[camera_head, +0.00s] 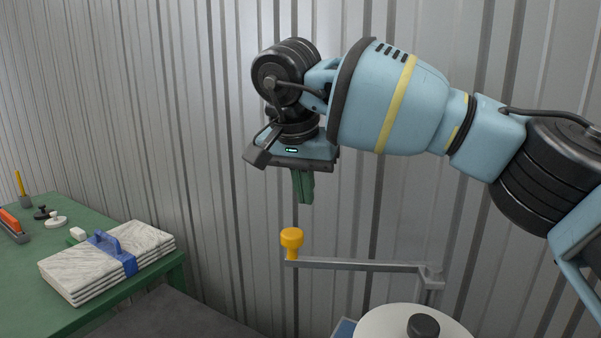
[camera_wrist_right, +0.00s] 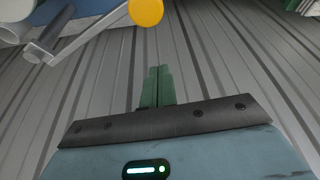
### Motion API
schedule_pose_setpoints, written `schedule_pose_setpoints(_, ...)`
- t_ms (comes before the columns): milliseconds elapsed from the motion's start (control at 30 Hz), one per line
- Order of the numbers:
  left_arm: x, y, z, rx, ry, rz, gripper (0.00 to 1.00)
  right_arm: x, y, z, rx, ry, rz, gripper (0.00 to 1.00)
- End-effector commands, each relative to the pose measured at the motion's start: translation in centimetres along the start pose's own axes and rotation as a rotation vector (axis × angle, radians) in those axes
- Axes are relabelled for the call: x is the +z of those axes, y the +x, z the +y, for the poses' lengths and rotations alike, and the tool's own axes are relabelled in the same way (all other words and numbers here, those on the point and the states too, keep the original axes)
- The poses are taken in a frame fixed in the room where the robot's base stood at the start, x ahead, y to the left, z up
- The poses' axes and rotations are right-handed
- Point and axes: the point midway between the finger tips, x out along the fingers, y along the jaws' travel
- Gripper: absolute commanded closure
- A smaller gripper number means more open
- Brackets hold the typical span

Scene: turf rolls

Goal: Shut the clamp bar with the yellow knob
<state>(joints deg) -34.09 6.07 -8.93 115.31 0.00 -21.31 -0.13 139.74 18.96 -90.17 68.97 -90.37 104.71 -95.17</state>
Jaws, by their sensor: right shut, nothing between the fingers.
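The clamp bar (camera_head: 360,265) is a thin grey bar running left from a grey post (camera_head: 430,287). The yellow knob (camera_head: 291,238) stands upright on its free left end. The bar reaches out to the left of the white round top below it. In the right wrist view the yellow knob (camera_wrist_right: 146,12) is at the top edge and the bar (camera_wrist_right: 90,32) runs left from it. My right gripper (camera_head: 304,200) points down above the knob, apart from it. Its green fingers (camera_wrist_right: 157,88) are together and empty. My left gripper is not in view.
A white round top (camera_head: 390,325) with a black knob (camera_head: 423,326) is at the bottom. A green table (camera_head: 20,285) at left holds stacked slabs (camera_head: 75,272) with a blue strap handle (camera_head: 110,246) and small tools. A corrugated metal wall (camera_head: 215,150) stands behind.

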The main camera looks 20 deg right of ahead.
Motion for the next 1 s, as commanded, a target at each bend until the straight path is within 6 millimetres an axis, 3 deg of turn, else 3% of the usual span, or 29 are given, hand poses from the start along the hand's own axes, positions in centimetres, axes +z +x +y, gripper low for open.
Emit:
schedule_pose_setpoints(200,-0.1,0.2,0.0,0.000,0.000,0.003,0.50,0.1,4.2,0.0,0.002,-0.001,-0.002,1.00)
schedule_pose_setpoints(500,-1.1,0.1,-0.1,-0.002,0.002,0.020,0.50,3.3,2.5,0.0,-0.002,-0.001,0.001,1.00)
schedule_pose_setpoints(1000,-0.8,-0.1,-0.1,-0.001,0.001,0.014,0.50,3.8,2.4,0.0,-0.002,-0.002,0.000,1.00)
